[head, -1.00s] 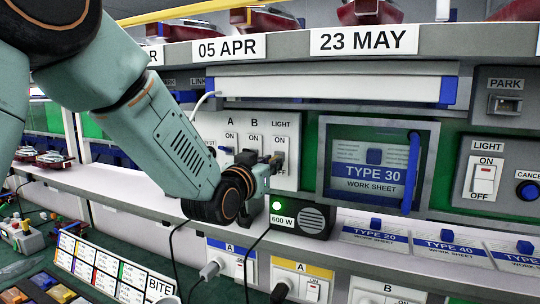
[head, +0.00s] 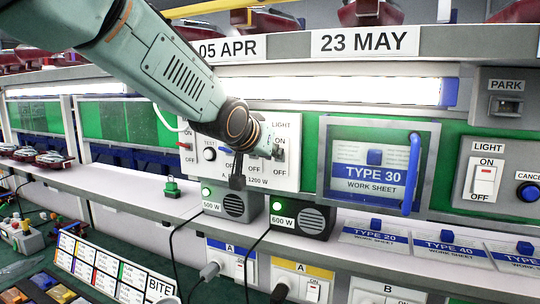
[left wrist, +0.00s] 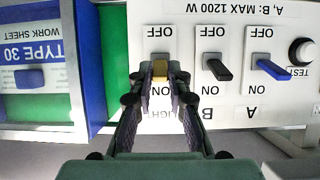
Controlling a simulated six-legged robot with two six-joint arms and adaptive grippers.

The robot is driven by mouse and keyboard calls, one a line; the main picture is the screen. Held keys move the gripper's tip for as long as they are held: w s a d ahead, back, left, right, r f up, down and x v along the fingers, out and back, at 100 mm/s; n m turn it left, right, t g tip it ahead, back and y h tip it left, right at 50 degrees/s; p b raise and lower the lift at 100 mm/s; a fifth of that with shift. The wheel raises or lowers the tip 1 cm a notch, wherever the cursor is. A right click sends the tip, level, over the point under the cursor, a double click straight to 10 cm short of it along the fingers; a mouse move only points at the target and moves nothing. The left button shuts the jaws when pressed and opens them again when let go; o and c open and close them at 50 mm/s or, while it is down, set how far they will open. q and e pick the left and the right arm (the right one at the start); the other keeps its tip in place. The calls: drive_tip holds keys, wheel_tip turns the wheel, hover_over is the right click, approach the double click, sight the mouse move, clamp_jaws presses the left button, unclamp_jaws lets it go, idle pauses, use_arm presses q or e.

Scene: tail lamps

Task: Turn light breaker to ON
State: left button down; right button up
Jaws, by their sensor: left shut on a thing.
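The breaker panel (head: 285,175) is a white board on the back wall, partly hidden by my left arm in the head view. In the left wrist view, which is upside down, the light breaker (left wrist: 160,69) has a tan lever. A black lever B (left wrist: 219,70) and a blue lever A (left wrist: 273,70) stand beside it. My left gripper (left wrist: 167,77), also in the head view (head: 277,152), is shut on the tan lever. Its exact tilt is hard to judge between the fingers. The strip lamp (head: 340,90) above glows bright white. My right gripper is not in view.
Below the panel stand a 500 W box (head: 232,203) and a 600 W box (head: 303,218), both with green lights. A Type 30 door (head: 427,150) with a blue handle is to the right. Another light switch (head: 486,181) is farther right.

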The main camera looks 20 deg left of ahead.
use_arm(q)
drive_tip(key=shift+f, duration=0.1)
idle(0.4)
drive_tip(key=c, duration=1.3)
unclamp_jaws()
drive_tip(key=shift+w, duration=0.1)
